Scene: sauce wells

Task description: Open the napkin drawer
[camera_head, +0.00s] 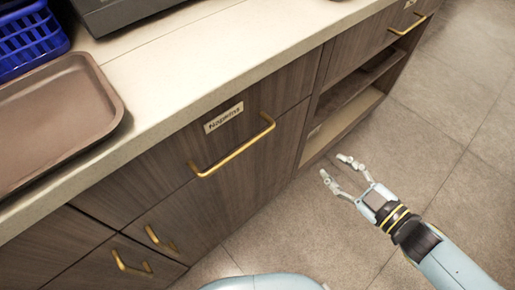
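The napkin drawer (175,160) is a dark wood front under the counter, with a cream label reading "Napkins" (223,117). Its brass bar handle (233,150) runs slanting below and right of the label. The drawer front looks flush with the cabinet, so it is shut. My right gripper (337,166) is open and empty, its two fingers spread. It is over the floor to the right of the handle, apart from it. My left gripper is not in view.
A brown tray (62,150) and a blue basket (30,38) are on the pale counter (185,85), beside a dark grey appliance (125,12). Lower doors have brass handles (130,266). An open shelf (345,120) is right of the drawer. The tiled floor (420,130) is clear.

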